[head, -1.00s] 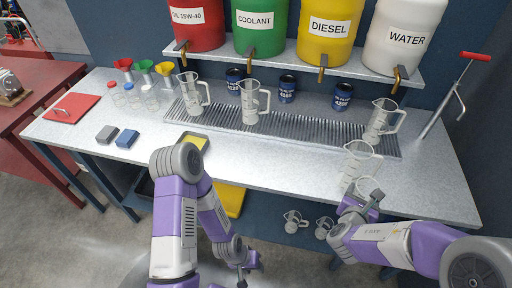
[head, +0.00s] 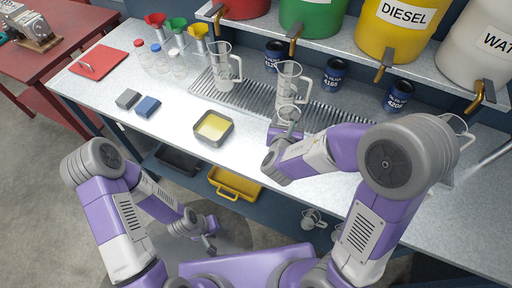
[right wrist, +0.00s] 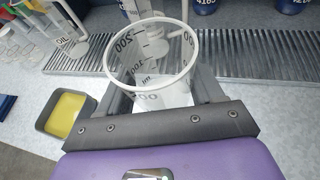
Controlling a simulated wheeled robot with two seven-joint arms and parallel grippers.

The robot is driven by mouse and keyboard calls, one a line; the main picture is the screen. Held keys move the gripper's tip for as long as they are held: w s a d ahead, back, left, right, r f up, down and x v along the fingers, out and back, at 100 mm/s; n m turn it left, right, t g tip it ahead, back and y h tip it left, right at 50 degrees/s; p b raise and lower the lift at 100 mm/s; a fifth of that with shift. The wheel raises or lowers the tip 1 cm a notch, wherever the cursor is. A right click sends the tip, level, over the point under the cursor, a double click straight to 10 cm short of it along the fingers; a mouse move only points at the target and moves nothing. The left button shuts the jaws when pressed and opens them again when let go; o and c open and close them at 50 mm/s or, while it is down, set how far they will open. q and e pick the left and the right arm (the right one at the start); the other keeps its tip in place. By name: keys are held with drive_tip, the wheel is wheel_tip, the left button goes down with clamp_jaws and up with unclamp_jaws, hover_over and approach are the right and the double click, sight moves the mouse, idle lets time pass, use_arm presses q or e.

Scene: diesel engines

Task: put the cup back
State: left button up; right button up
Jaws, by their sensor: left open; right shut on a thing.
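My right gripper (head: 285,133) is shut on a clear graduated cup (head: 289,114), held above the middle of the bench top near the drip grate. In the right wrist view the cup (right wrist: 152,62) is between the fingers with its open rim toward the camera; dark markings show on its wall. A taller clear measuring jug (head: 290,82) stands just behind it on the grate; whether they touch cannot be told. My left gripper (head: 208,242) is open and empty, low in front of the bench.
Another jug (head: 222,72) stands further left on the grate (head: 250,92). Blue cans (head: 332,75) stand behind. A tray with yellow inside (head: 213,128), two sponge-like blocks (head: 148,106) and small bottles (head: 160,60) lie to the left. Several jugs (head: 312,219) sit below the bench.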

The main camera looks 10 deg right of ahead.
drive_tip(key=a+f+m+h+b, duration=0.1)
drive_tip(key=b, duration=0.1)
drive_tip(key=w+a+f+h+b, duration=0.1)
drive_tip(key=f+b, duration=0.1)
drive_tip(key=shift+a+f+m+g+b, duration=0.1)
drive_tip(key=shift+a+m+g+b, duration=0.2)
drive_tip(key=shift+m+g+b, duration=0.1)
drive_tip(key=shift+m+g+h, duration=0.3)
drive_tip(key=shift+m+h, duration=0.1)
drive_tip(key=f+b, duration=0.1)
drive_tip(key=f, duration=0.2)
drive_tip(key=f+b, duration=0.2)
drive_tip(key=f, duration=0.2)
drive_tip(key=a+f+b, duration=0.1)
drive_tip(key=f, duration=0.2)
drive_tip(key=shift+s+f, duration=0.2)
drive_tip(key=shift+f+b, duration=0.15)
drive_tip(key=shift+b, duration=0.25)
drive_tip(key=o, duration=1.3)
